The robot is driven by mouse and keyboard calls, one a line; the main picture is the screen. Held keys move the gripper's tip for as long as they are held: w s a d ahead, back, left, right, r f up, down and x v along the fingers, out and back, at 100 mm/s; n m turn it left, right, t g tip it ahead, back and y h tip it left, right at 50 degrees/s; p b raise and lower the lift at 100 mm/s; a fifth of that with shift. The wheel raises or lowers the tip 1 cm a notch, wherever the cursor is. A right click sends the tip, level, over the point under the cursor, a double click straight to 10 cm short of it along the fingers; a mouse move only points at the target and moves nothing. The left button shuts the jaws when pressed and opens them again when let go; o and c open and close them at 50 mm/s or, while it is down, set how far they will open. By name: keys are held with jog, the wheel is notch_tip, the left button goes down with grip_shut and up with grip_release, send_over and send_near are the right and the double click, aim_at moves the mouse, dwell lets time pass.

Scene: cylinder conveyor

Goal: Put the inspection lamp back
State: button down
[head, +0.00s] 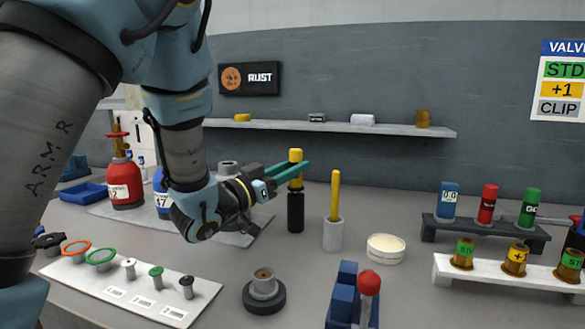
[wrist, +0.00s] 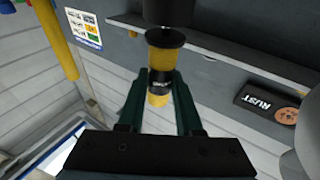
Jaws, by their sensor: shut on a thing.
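The inspection lamp appears to be the black and yellow upright tool (head: 295,212), with a black body below and a yellow top. My gripper (head: 298,169) reaches it from the left, with its green fingers shut around the upper part. In the wrist view the lamp's yellow and black section (wrist: 160,99) lies between the two green fingers (wrist: 160,86), and its black body extends past the top edge. The lamp looks upright; I cannot tell whether its base touches the table. No holder clearly marked for the lamp shows.
Right of the lamp, a light grey cup (head: 333,236) holds a yellow stick, beside a round cream-topped tub (head: 386,248). A blue block (head: 345,290) with a red-knobbed tool and a dark round base (head: 264,296) stand in front. Racks of cylinders (head: 480,232) stand at right.

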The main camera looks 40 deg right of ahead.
aim_at(292, 150)
jog(key=shift+f+b, duration=0.55)
jog(key=shift+f, duration=0.1)
jog(key=c, duration=0.5)
grip_release()
jog(key=shift+r, duration=0.15)
jog(key=shift+r+p, duration=1.7)
jog(key=shift+r, duration=1.25)
